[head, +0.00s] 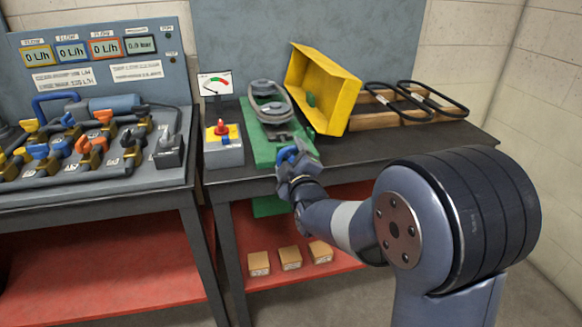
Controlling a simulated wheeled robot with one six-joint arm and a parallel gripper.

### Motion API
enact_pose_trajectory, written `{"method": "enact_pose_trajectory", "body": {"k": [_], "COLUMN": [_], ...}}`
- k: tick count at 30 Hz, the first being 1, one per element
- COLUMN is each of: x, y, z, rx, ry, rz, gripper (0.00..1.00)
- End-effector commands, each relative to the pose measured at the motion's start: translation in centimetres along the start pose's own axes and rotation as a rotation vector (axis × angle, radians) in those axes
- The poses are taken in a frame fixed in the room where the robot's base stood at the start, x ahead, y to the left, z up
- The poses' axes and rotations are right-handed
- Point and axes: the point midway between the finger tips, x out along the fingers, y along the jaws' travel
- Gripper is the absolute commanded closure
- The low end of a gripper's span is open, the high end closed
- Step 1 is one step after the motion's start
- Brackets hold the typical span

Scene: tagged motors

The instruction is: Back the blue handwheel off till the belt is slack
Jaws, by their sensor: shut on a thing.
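The blue handwheel (286,154) is at the near end of the green machine base (262,147). My gripper (293,163) is shut on the handwheel and hides part of it. Behind it, a grey belt (287,97) runs in a loop around the pulleys on the green base; I cannot tell how tight it is. A small gauge (215,83) with a red and green dial stands behind and to the left of the base. Its needle is too small to read surely.
A yellow cover (322,90) stands tilted open just right of the belt. A box with a red button (222,146) is to the left. Spare black belts (425,100) lie on a wooden tray at right. A valve bench (95,150) stands at far left.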

Motion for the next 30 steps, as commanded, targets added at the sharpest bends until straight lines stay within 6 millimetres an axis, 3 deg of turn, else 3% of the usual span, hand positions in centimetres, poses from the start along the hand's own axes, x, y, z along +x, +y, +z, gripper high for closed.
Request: {"method": "enact_pose_trajectory", "body": {"k": [30], "x": [-0.11], "y": [-0.52], "z": [1.14], "rx": [-0.057], "ry": [-0.024], "rz": [-0.012], "gripper": [0.53]}}
